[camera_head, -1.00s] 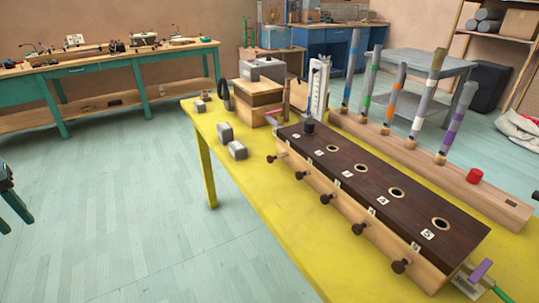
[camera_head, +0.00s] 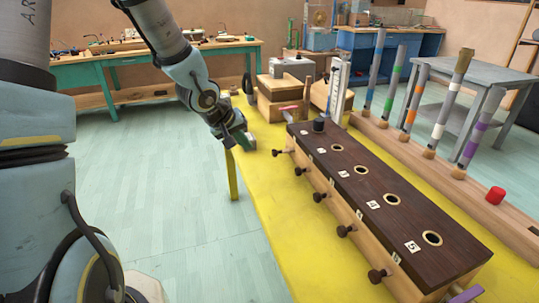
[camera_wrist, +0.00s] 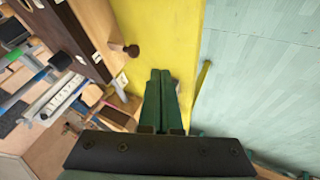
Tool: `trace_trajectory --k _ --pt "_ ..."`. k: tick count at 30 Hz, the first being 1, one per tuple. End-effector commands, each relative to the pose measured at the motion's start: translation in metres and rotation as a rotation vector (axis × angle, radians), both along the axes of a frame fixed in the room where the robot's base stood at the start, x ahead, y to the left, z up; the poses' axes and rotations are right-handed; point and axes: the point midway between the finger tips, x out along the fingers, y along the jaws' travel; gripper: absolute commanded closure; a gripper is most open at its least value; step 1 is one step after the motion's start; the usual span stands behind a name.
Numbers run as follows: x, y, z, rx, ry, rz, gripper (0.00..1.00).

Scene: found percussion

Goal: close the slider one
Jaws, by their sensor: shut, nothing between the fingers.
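The slider box is a long dark-topped wooden box (camera_head: 385,185) with round holes, number labels and a row of dark knobs along its left side. Slider one's knob (camera_head: 278,151) is the farthest, and its stem sticks out farther than the others. A brown knob, apparently the same one, shows in the wrist view (camera_wrist: 131,50), its stem standing out from the box side. A black round piece (camera_head: 319,125) sits at the box's far end. My gripper (camera_head: 244,140) is shut and empty, left of and apart from that knob. Its green fingers also show in the wrist view (camera_wrist: 160,74).
A yellow table (camera_head: 262,205) carries the box, with bare table left of the knobs. A wooden rack (camera_head: 450,178) with several coloured upright tubes and a red cap (camera_head: 495,195) stands to the right. Wooden boxes (camera_head: 277,95) are at the far end.

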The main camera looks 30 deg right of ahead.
Motion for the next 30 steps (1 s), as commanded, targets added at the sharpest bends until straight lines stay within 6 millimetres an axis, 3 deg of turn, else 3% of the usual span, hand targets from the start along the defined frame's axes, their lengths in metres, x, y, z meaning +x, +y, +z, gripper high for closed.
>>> trace_trajectory --k 1,9,18,30 --pt "0.002 -0.007 -0.014 0.002 0.001 -0.004 1.00" --pt "0.017 -0.035 -0.053 0.002 -0.001 -0.005 1.00" --pt "0.012 -0.065 -0.051 0.001 -0.001 -0.001 1.00" --pt "0.012 -0.070 -0.051 0.001 -0.001 0.001 1.00"
